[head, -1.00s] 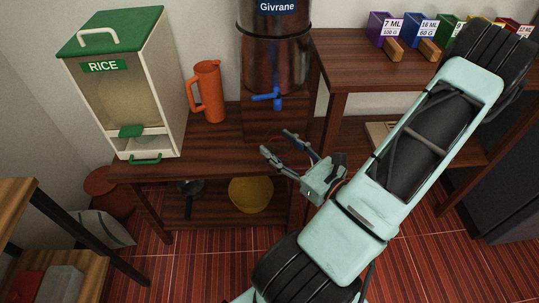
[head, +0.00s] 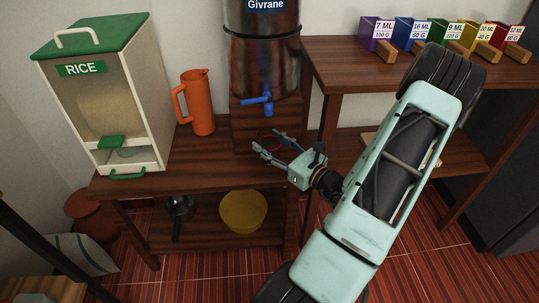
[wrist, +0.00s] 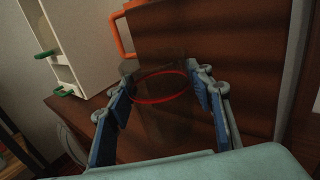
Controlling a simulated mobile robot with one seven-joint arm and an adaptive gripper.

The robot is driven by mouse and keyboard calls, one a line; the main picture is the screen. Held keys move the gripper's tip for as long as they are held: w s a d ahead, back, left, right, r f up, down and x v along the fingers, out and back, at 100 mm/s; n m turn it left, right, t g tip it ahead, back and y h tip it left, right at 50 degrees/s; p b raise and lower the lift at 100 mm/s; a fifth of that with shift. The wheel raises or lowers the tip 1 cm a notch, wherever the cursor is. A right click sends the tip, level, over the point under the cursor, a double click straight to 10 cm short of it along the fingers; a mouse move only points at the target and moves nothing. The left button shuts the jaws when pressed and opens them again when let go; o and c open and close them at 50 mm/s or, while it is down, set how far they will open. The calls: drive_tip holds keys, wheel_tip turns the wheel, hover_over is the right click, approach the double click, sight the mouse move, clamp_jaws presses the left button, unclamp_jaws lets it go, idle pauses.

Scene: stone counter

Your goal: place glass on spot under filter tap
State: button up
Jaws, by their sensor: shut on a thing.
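The metal water filter (head: 262,55) stands on a wooden block (head: 250,122) on the wooden cabinet top, with its blue tap (head: 258,99) facing front. My gripper (head: 268,140) is below and slightly right of the tap in the head view, in front of the block. In the wrist view my gripper (wrist: 166,76) is closed around a see-through glass (wrist: 165,115), which shows only as a faint dark shape between the fingers. A thin red ring (wrist: 160,101) shows there; I cannot tell if it is the glass's rim or a mark. The glass's base is unclear.
An orange jug (head: 198,105) and a rice dispenser (head: 110,105) stand left of the filter. A yellow bowl (head: 243,212) and a dark pan (head: 180,207) are on the lower shelf. Coloured bins (head: 415,35) line the shelf at right. The cabinet top before the jug is clear.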

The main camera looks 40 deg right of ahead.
drive_tip(key=shift+w+d+f+b, duration=0.1)
drive_tip(key=shift+w+f+b, duration=0.1)
drive_tip(key=shift+f, duration=0.5)
drive_tip(key=shift+w+d+f+b, duration=0.1)
drive_tip(key=shift+f+b, duration=0.15)
drive_tip(key=shift+f, duration=0.4)
drive_tip(key=shift+w+d+f+b, duration=0.1)
drive_tip(key=shift+f+b, duration=0.1)
drive_tip(key=shift+f, duration=0.5)
drive_tip(key=shift+f, duration=0.2)
drive_tip(key=o, duration=1.3)
